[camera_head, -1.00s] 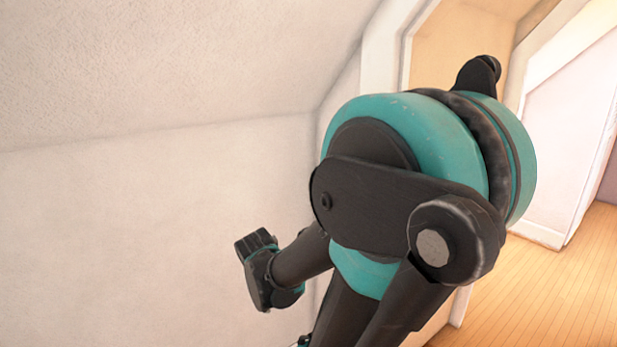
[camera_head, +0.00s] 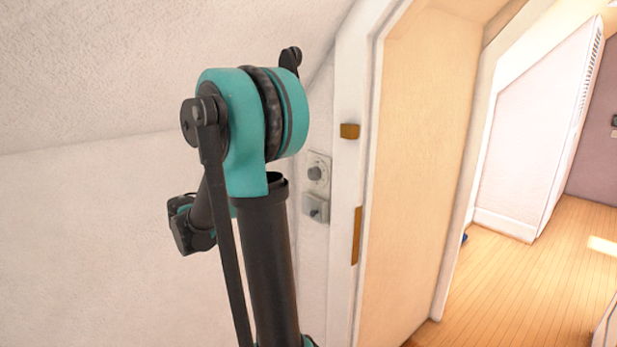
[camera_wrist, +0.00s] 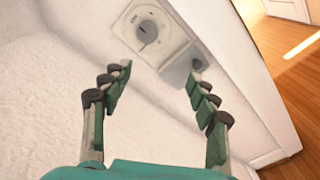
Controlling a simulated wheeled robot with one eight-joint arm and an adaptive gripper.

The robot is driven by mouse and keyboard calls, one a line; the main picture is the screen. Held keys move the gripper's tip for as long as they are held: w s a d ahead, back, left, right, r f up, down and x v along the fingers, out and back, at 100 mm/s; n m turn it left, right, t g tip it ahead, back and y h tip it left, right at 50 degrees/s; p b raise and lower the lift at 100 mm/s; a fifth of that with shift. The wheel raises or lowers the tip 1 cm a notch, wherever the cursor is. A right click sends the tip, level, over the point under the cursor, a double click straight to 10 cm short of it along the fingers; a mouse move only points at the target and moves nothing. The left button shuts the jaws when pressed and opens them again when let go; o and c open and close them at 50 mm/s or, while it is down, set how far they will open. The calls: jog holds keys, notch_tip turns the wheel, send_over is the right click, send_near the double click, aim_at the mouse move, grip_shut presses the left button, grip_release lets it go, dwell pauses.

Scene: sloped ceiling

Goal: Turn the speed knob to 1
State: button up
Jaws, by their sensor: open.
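The speed knob (camera_head: 315,173) is a grey round knob on a pale wall plate beside the door frame. In the wrist view the knob (camera_wrist: 147,32) sits on its dial plate near the top, beyond the fingertips. My gripper (camera_wrist: 160,72) is open and empty, with its two green and black fingers apart and pointing toward the wall plate. Nothing is between the fingers but wall. The knob and fingers are apart. The dial's markings are too small to read.
A second grey wall fitting (camera_head: 316,208) sits directly below the knob; it also shows in the wrist view (camera_wrist: 182,66). A white door frame (camera_head: 348,190) with brass-coloured plates stands right of the knob. Wooden floor (camera_head: 530,280) lies open beyond the doorway. The ceiling slopes above.

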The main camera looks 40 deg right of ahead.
jog(key=r+h, duration=0.1)
jog(key=r, duration=0.1)
send_near(311, 175)
jog(key=d, duration=0.6)
jog(key=w+d, duration=0.1)
jog(key=d, duration=0.2)
jog(key=shift+d, duration=0.15)
jog(key=shift+c, duration=0.5)
jog(key=c, duration=1.1)
jog(key=shift+o, duration=0.2)
